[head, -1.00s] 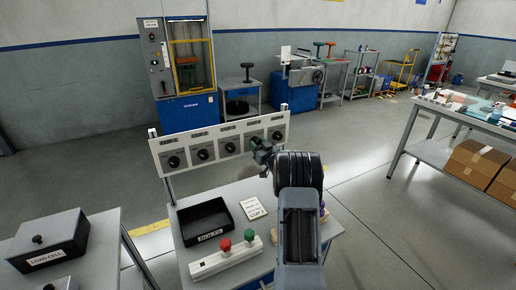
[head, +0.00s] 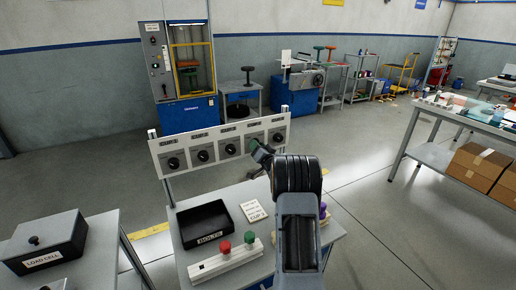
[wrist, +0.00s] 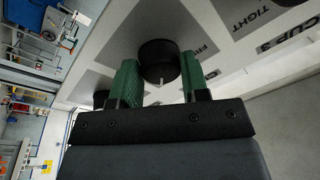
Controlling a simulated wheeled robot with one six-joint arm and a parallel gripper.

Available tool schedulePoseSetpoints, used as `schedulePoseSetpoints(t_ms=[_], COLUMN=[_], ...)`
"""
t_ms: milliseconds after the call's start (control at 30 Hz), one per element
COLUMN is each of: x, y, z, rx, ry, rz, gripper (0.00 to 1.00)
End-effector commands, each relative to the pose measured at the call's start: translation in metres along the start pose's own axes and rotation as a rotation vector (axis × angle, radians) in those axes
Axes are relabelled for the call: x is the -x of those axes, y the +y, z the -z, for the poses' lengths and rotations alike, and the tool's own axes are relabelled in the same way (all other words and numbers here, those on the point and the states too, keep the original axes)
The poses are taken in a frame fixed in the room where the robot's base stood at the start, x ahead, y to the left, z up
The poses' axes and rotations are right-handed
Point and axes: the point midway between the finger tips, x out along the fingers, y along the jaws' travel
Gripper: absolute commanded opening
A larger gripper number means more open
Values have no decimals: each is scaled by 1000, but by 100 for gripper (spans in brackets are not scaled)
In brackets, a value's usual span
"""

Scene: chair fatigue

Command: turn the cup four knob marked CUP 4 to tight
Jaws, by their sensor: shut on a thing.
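A pale panel (head: 216,155) carries a row of several black knobs. My gripper (head: 257,147) is at the fourth knob from the left and mostly hides it. In the wrist view, my gripper's green fingers (wrist: 158,80) are shut on this black round knob (wrist: 159,55), one on each side. A light pointer mark shows on the knob's near edge.
The bench below holds a black BOLTS tray (head: 229,233), a printed card (head: 253,211) and a white box with red and green buttons (head: 227,262). Another knob (head: 277,136) is close to the right of my gripper. A LOAD CELL case (head: 45,242) is at the left.

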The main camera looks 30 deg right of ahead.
Motion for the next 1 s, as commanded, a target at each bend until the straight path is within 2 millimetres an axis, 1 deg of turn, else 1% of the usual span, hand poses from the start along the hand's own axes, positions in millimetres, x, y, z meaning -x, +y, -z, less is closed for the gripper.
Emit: schedulePoseSetpoints(t_ms=[467, 500, 700, 733, 767, 1000], x=[0, 0, 0, 0, 0, 2], y=[0, 0, 0, 0, 0, 0], z=[0, 0, 0, 0, 0, 0], rx=[-13, -13, -12, -12, -12, -11], ry=[1, 1, 1, 1, 1, 1], rz=[-1, -1, -1, -1, -2, -2], gripper=[18, 45, 64, 67, 67, 67])
